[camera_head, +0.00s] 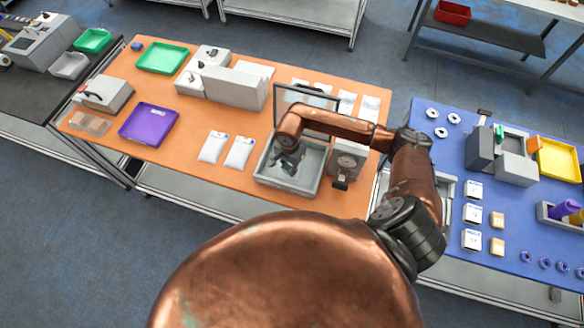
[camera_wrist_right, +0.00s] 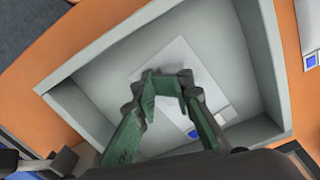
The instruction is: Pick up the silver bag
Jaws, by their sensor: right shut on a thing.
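The silver bag (camera_wrist_right: 167,60) lies flat in a grey bin, in the middle of the right wrist view. A blue-and-white label shows near its lower end. My right gripper (camera_wrist_right: 168,78) reaches down into the bin with its green fingers closed on the bag's middle. In the head view my right gripper (camera_head: 289,163) is inside the grey bin (camera_head: 262,168), and the arm and fingers hide most of the bag. The bag seems to be at the bin floor. My left gripper is in neither view.
Two pale bags (camera_head: 238,153) lie left of the bin on the orange table (camera_head: 190,165). A purple tray (camera_head: 149,124) and a green tray (camera_head: 162,58) stand further left. A grey boxy device (camera_head: 347,160) stands right of the bin, and a dark frame (camera_head: 277,100) behind it.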

